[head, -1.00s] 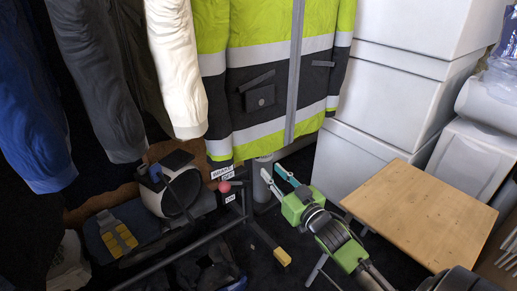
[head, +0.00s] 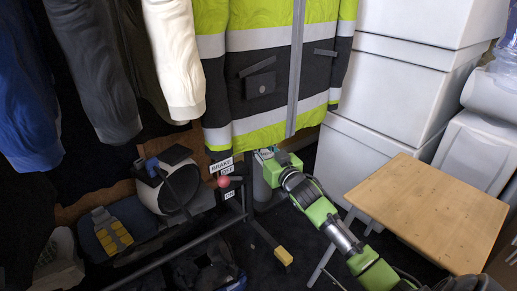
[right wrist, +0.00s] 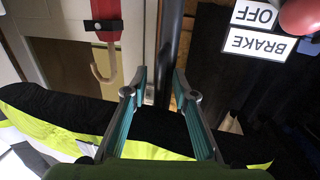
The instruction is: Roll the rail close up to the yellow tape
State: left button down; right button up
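The clothes rail holds a yellow-green and dark hi-vis jacket (head: 265,60) and several other garments. Its grey post (head: 262,182) stands below the jacket, and a dark foot ends in a yellow block (head: 283,256). A brake with a red knob (head: 224,182) sits left of the post, between OFF and ON labels. My right gripper (head: 262,155) is at the post below the jacket hem. In the right wrist view my right gripper (right wrist: 160,72) has its fingers apart, with the dark post (right wrist: 170,45) between or just beyond the tips. I cannot identify yellow tape on the floor. My left gripper is out of view.
White boxes (head: 385,100) are stacked to the right of the jacket. A wooden-topped stool (head: 430,210) stands in front of them. A white round container (head: 175,190) and a box with yellow pieces (head: 112,232) are at lower left.

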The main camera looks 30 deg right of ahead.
jog(key=shift+w+d, duration=0.1)
jog(key=shift+w, duration=0.6)
jog(key=shift+c, duration=0.3)
grip_shut()
